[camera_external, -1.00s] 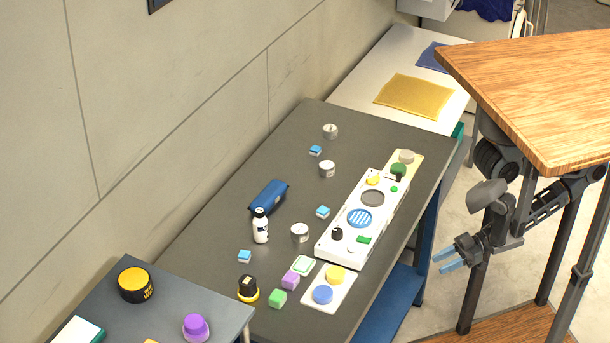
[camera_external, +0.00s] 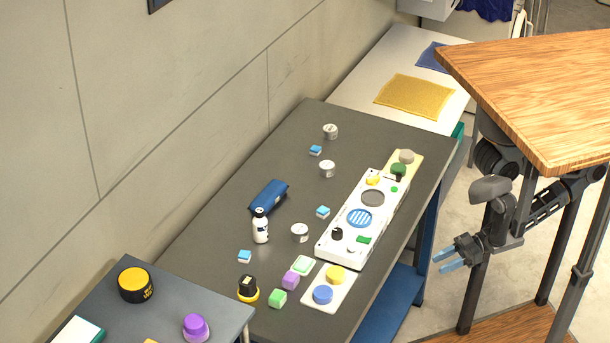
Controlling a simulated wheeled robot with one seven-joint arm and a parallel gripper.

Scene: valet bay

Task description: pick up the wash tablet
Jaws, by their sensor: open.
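Several small blocks lie on the dark grey table (camera_external: 215,220). Three are blue with white and look like wash tablets: one at the back (camera_external: 315,150), one near the white panel (camera_external: 323,211) and one towards the front left (camera_external: 245,256). I cannot tell which one the task means. My gripper (camera_external: 446,259) has blue fingertips and is open and empty. It is beyond the right edge of the table, apart from all the blocks, beside the wooden-topped stand.
A white panel (camera_external: 328,248) with round inserts lies along the table's right side. A white bottle (camera_external: 260,228), a blue case (camera_external: 269,197), white tins (camera_external: 299,232) and green and purple blocks (camera_external: 290,279) stand nearby. The wooden top (camera_external: 540,90) overhangs my arm.

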